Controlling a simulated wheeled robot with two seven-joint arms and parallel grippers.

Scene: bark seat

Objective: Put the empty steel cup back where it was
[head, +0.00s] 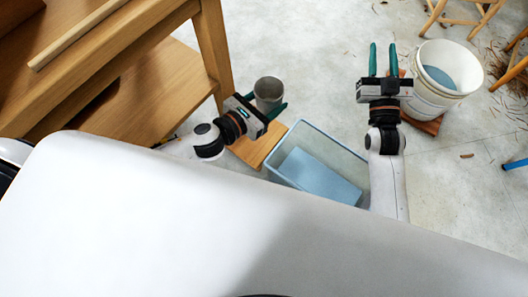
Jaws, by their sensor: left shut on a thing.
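The steel cup (268,89) is a grey metal cylinder, upright, and its dark open top faces the camera. My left gripper (264,104) is shut on it, with teal fingers around its lower part. The cup is held beside the wooden bench leg, and I cannot tell its height above the floor. The inside is dark and no contents show. My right gripper (382,60) is open, with two parallel teal fingers apart and nothing between them, beside the white bucket.
A small wooden surface (258,146) lies below the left gripper. A clear bluish bin (345,152) stands between my arms. A wooden bench (212,45) fills the upper left.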

